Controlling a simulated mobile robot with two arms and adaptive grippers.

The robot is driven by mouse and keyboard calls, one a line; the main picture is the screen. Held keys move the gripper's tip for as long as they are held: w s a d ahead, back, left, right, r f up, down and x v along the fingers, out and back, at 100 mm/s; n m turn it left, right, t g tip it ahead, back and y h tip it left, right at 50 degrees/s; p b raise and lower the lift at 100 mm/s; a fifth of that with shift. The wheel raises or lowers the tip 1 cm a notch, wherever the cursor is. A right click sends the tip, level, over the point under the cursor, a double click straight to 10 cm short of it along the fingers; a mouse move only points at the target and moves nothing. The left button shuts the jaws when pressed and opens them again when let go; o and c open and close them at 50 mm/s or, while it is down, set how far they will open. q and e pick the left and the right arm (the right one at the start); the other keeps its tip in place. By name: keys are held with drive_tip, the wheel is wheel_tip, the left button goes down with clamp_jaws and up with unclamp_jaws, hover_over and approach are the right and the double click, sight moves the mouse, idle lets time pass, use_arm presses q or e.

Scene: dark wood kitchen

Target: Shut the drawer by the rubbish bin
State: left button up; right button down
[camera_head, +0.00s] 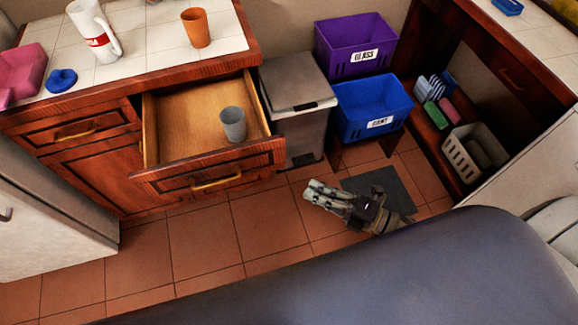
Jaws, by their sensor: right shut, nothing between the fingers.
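The drawer (164,176) in the dark wood cabinet is pulled out. Its front panel carries a brass-coloured handle (216,183), and a grey cup (233,124) stands inside at the right. The grey rubbish bin (297,95) with a lid stands just right of the drawer. My right gripper (309,191) is low over the floor, to the right of the drawer front and apart from it. It is shut and empty, its fingers pointing left. My left gripper is not in view.
Purple (354,48) and blue (374,108) crates stand right of the bin. A dark mat (383,187) lies near my right gripper. An orange cup (196,28) and a white bottle (93,32) stand on the counter. Tiled floor is open before the drawer.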

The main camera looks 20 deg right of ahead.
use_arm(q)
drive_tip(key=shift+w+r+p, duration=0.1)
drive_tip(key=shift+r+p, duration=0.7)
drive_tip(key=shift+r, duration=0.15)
use_arm(e)
drive_tip(key=shift+w+a, duration=0.85)
drive_tip(key=shift+w, duration=0.65)
drive_tip(key=shift+w+a, duration=0.85)
drive_tip(key=shift+w, duration=0.7)
drive_tip(key=shift+w+a, duration=0.85)
drive_tip(key=shift+w, duration=0.65)
drive_tip(key=shift+w, duration=0.1)
